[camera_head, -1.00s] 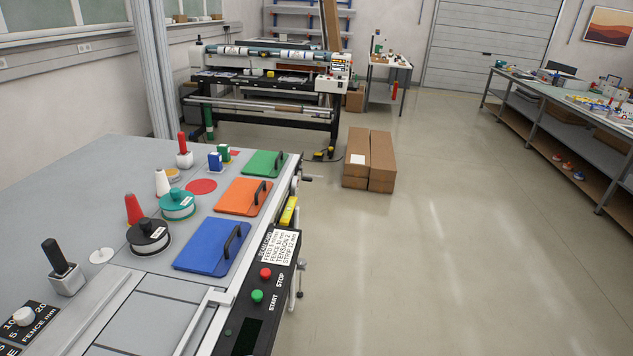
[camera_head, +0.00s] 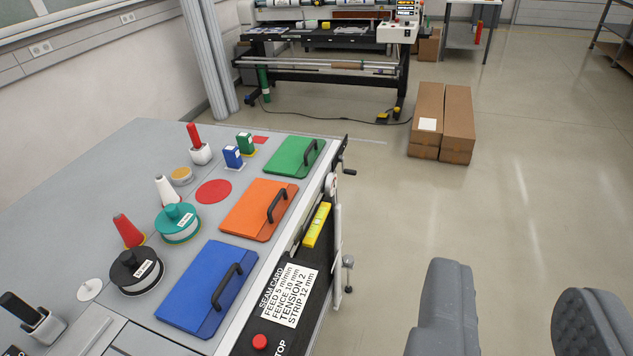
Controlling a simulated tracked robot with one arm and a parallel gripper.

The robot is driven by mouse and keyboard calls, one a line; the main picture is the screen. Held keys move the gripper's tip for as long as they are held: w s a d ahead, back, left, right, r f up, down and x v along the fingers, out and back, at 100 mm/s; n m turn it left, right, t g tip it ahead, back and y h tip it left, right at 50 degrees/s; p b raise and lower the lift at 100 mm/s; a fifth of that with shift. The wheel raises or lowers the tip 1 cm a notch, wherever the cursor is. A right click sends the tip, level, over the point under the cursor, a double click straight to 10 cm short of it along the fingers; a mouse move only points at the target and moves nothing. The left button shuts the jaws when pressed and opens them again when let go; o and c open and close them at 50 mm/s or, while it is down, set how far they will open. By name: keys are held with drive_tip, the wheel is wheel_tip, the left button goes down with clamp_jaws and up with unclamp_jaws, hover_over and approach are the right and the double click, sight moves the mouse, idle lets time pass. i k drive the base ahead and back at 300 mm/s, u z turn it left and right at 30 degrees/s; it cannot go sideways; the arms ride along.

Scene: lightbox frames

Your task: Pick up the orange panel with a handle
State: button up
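The orange panel (camera_head: 253,210) lies flat on the grey worktable, between the green panel (camera_head: 285,160) and the blue panel (camera_head: 203,292). Its black handle (camera_head: 278,206) stands up along its right side. The green and blue panels have similar black handles. My gripper (camera_head: 518,283) shows at the lower right as two grey padded fingers, wide apart with only floor seen between them. It is open and empty, to the right of the table and apart from the orange panel. The lower parts of the fingers are cut off by the frame.
The worktable (camera_head: 120,200) also holds a teal spool (camera_head: 177,223), a black spool (camera_head: 135,271), red and white cones and small blocks. A yellow level (camera_head: 317,225) and a seam card (camera_head: 290,295) are along its right edge. Cardboard boxes (camera_head: 442,122) stand on the open floor.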

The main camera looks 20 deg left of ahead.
sight(259, 211)
drive_tip(key=z, duration=0.15)
drive_tip(key=i, duration=1.15)
drive_tip(key=z, duration=0.05)
